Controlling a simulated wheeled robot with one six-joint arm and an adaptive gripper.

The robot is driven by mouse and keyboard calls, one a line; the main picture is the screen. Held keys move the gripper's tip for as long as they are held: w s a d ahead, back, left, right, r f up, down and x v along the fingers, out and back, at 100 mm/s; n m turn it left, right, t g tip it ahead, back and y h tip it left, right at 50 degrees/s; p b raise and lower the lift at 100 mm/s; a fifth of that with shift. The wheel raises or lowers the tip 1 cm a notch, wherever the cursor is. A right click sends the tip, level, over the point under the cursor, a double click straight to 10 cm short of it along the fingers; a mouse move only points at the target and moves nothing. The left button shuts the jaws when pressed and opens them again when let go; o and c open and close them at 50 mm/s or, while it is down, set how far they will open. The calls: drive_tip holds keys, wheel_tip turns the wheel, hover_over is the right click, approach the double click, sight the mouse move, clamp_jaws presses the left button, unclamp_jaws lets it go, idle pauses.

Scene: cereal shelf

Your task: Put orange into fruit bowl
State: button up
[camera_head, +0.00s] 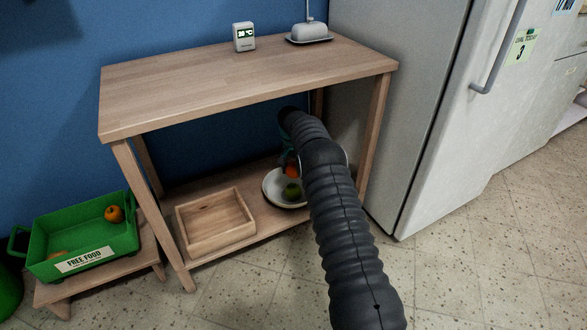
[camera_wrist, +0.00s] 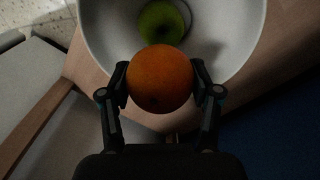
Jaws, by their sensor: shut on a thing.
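An orange (camera_wrist: 160,79) is between the two fingers of my gripper (camera_wrist: 161,88) in the wrist view, and the gripper is shut on it. In the head view the held orange (camera_head: 292,170) shows just left of my arm, which hides most of the gripper. The white fruit bowl (camera_head: 272,188) stands on the lower shelf, and its rim also shows in the wrist view (camera_wrist: 238,60). A green apple (camera_head: 292,192) lies in the bowl; it also shows in the wrist view (camera_wrist: 160,22). The orange appears above the bowl's near side; its exact height is unclear.
An empty wooden tray (camera_head: 213,243) sits left of the bowl. The table top (camera_head: 230,85) lies above the shelf. A green crate (camera_head: 45,240) with another orange (camera_head: 114,214) stands at left. A fridge (camera_head: 400,100) stands at right.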

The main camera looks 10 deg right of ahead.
drive_tip(key=o, duration=1.3)
drive_tip(key=shift+r, duration=0.1)
drive_tip(key=r, duration=0.7)
drive_tip(key=shift+w+a+r, duration=0.1)
drive_tip(key=shift+a+r, duration=0.1)
